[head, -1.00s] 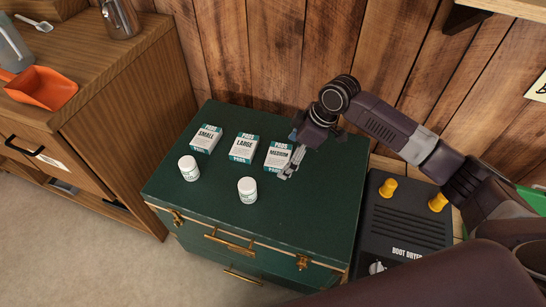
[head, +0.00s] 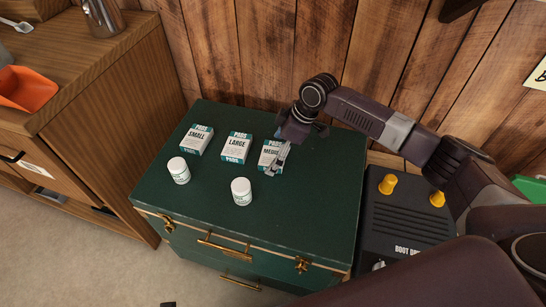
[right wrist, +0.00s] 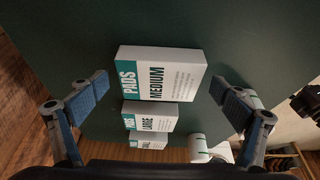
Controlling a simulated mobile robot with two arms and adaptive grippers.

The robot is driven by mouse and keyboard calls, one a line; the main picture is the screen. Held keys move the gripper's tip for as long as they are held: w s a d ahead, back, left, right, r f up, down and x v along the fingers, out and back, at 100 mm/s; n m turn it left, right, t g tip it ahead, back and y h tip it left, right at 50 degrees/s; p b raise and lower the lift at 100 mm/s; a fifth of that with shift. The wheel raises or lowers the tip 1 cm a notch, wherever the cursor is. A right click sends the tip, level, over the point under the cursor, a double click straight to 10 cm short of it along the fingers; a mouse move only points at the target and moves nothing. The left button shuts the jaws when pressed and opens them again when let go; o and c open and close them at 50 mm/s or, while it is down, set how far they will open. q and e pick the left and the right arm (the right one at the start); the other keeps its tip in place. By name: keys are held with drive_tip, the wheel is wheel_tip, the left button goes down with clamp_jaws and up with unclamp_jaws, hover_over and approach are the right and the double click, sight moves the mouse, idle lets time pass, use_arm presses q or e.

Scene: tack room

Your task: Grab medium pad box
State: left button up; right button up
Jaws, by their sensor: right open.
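The medium pad box (head: 268,152), white and teal, stands on the green trunk (head: 315,205) at the right end of a row of three boxes. In the right wrist view the medium pad box (right wrist: 162,76) shows its label, between and ahead of the two fingers. My right gripper (head: 277,164) is at the box's right side and partly covers it in the head view. In the right wrist view the right gripper (right wrist: 160,100) is open, with blue finger pads apart on both sides and no contact visible. My left gripper is not in view.
The large pad box (head: 236,148) and small pad box (head: 196,139) stand to the left. Two white jars (head: 179,171) (head: 241,191) stand in front of them. A black boot dryer (head: 405,222) is right of the trunk. A wooden wall is behind.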

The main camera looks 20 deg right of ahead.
drive_tip(key=c, duration=1.3)
drive_tip(key=shift+o, duration=0.2)
